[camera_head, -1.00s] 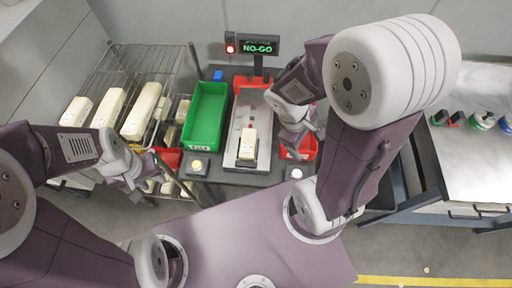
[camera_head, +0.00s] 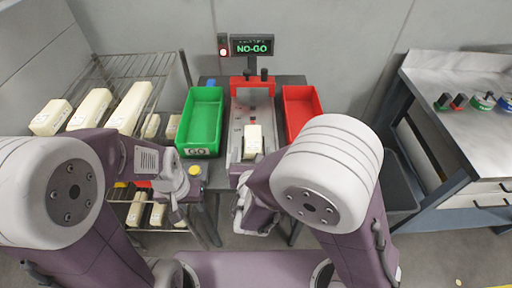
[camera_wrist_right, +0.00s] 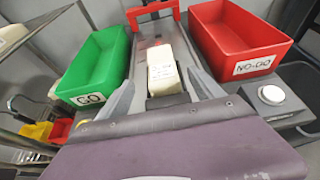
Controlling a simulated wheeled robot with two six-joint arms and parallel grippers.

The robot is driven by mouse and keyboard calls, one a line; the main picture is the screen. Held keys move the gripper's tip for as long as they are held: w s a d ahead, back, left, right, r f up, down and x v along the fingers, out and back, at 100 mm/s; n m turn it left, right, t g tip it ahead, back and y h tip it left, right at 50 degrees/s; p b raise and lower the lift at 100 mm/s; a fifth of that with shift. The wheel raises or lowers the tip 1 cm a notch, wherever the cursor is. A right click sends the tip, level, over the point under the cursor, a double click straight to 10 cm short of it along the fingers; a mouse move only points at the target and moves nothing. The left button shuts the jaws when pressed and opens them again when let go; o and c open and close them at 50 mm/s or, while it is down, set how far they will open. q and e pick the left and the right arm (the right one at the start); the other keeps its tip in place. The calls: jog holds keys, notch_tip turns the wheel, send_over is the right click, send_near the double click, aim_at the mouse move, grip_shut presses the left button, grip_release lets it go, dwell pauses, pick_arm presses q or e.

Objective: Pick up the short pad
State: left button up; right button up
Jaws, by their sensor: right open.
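A short cream pad (camera_head: 253,138) lies on the grey gauge track (camera_head: 240,112) between the two bins. In the right wrist view the pad (camera_wrist_right: 163,72) sits beyond and between the spread fingers of my right gripper (camera_wrist_right: 163,92), which is open and empty. In the head view my right gripper (camera_head: 246,200) is at the near end of the track, partly hidden by its own arm. My left gripper (camera_head: 178,205) is in front of the wire rack, away from the pad; its jaws are too small to read.
A green GO bin (camera_head: 204,120) stands left of the track and a red NO-GO bin (camera_head: 302,108) right. The wire rack (camera_head: 120,72) holds several cream pads. A metal workbench (camera_head: 460,100) stands at right.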

aim_at(253, 140)
jog(key=x, duration=0.3)
jog(key=shift+w, duration=0.15)
jog(key=shift+w+f, duration=0.15)
jog(key=shift+w, duration=0.2)
jog(key=x, duration=0.5)
jog(key=shift+d, duration=0.1)
jog(key=shift+s, duration=0.1)
jog(key=c, duration=1.4)
jog(key=shift+r+p, duration=0.5)
jog(key=shift+r, duration=1.8)
jog(key=shift+c, duration=0.2)
jog(key=s+d+r+b, duration=0.4)
jog(key=d+r, duration=0.2)
jog(key=d, duration=0.5)
jog(key=shift+s+r+b, duration=0.25)
jog(key=shift+r+b, duration=0.05)
jog(key=shift+r, duration=0.1)
